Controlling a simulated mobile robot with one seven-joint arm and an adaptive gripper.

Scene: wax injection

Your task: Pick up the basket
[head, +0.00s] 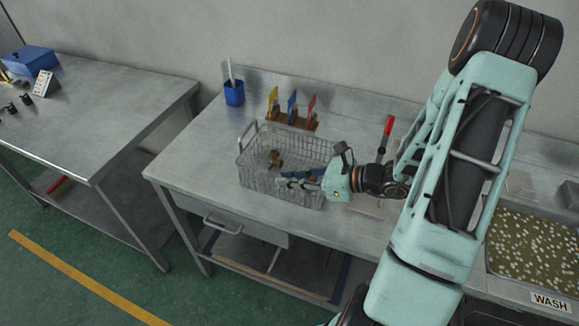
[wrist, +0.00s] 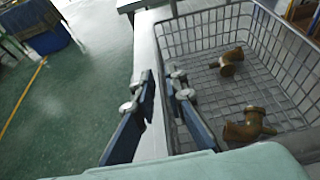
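The wire basket (head: 262,184) stands upright on the steel workbench, with a raised handle loop at its left end. Brass-coloured parts lie inside it; two show in the wrist view (wrist: 228,62). My gripper (head: 290,180) is at the basket's front right part, its blue fingers low over the rim. In the wrist view my gripper (wrist: 163,96) has its fingers apart, one on each side of a pale strip along the basket wall (wrist: 168,50). I cannot tell whether either finger touches the wire. The basket's right end is partly hidden behind my gripper.
Behind the basket are a blue cup (head: 234,94) and a rack of coloured tools (head: 291,112). A red-handled tool (head: 387,126) stands to the right. A wash basin (head: 530,255) is at far right. The bench is clear left of the basket.

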